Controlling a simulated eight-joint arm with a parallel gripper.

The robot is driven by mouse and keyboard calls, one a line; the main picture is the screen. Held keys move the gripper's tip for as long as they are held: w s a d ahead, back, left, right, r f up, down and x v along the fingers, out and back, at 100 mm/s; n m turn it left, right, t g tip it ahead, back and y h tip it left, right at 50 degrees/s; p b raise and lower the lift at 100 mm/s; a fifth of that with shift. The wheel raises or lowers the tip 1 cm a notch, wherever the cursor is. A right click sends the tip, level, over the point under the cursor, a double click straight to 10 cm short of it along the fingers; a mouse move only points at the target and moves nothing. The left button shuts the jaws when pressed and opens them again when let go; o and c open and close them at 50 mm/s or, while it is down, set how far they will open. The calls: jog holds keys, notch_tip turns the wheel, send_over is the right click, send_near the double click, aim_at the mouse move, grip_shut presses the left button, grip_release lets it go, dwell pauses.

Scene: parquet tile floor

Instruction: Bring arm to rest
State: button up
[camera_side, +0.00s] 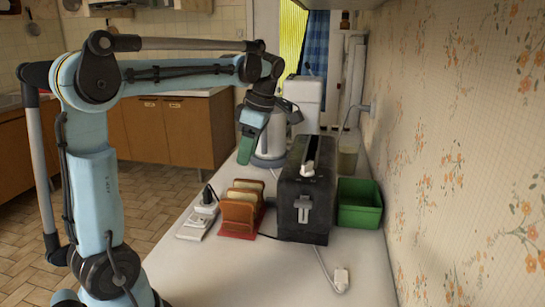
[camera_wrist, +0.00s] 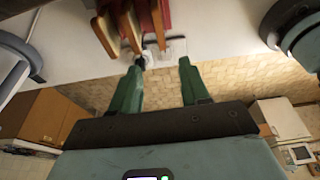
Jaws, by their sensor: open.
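My gripper (camera_side: 245,150) is raised above the white counter (camera_side: 230,280), to the left of the black toaster and behind the bread rack. In the wrist view its two green fingers (camera_wrist: 160,85) stand apart with nothing between them. The arm reaches from the left with its forearm roughly level and its wrist pointing down.
A black toaster (camera_side: 304,200), a red rack with bread slices (camera_side: 240,209), a power strip (camera_side: 198,222) with a plug, and a green bin (camera_side: 360,204) stand on the counter. A kettle (camera_side: 272,145) is close behind my gripper. A papered wall (camera_side: 450,150) bounds the right.

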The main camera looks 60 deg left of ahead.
jog(key=s+d+f+m+t+h, duration=0.1)
jog(key=d+f+m+t, duration=0.3)
jog(key=d+m, duration=0.4)
jog(key=s+d+f+m+t+h, duration=0.1)
jog(key=s+d+f+m+t, duration=0.2)
jog(key=d+m, duration=0.6)
jog(key=shift+f+m+t, duration=0.5)
jog(key=shift+m+t, duration=0.7)
jog(key=shift+m, duration=3.8)
